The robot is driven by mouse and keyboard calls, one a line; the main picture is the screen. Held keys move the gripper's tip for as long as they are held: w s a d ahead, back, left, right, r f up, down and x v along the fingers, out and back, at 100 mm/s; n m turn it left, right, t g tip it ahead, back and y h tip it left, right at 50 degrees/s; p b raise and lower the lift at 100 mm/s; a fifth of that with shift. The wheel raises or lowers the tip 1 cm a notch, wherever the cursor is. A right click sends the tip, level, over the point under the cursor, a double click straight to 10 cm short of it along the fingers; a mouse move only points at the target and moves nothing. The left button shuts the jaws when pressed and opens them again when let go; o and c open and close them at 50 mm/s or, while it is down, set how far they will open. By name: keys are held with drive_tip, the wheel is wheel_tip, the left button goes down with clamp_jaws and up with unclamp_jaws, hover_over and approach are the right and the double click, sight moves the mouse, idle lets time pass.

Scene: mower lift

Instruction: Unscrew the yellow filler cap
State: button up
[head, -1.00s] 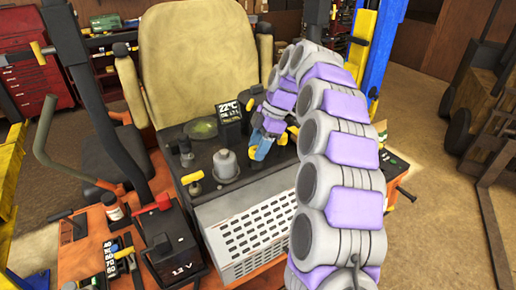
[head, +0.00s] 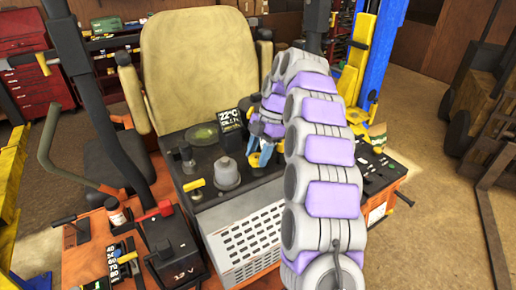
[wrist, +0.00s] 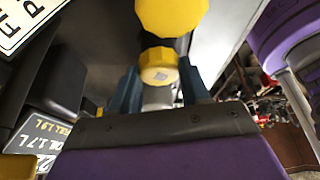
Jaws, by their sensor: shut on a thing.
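The yellow filler cap (wrist: 158,66) sits between the two blue fingers of my gripper (wrist: 160,88) in the wrist view, and the gripper is shut on it. A larger yellow round part (wrist: 172,14) shows just beyond the cap; a short dark piece lies between them. In the head view my gripper (head: 262,150) points down over the dark top of the mower's console, right of the grey knob. A yellow part (head: 256,161) shows low at its fingers. The cap's seat is mostly hidden there by the fingers and arm.
A grey domed knob (head: 226,172), a yellow T-handle (head: 194,186) and a small display (head: 229,122) stand close left of the gripper. The tan seat (head: 190,65) rises behind. A black 12 V battery box (head: 172,245) is at front left.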

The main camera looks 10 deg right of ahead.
drive_tip(key=shift+n+g+p, duration=0.4)
drive_tip(key=shift+n+p, duration=0.5)
drive_tip(key=shift+p, duration=0.15)
drive_tip(key=shift+r+n+h+p, duration=0.15)
drive_tip(key=shift+n+h+p, duration=0.3)
drive_tip(key=shift+p, duration=0.4)
drive_tip(key=n+g+h+p, duration=0.1)
drive_tip(key=n+p, duration=0.3)
drive_tip(key=shift+w+a, duration=0.1)
drive_tip(key=shift+n+h+p, duration=0.25)
drive_tip(key=shift+n+p, duration=0.15)
drive_tip(key=shift+n, duration=0.35)
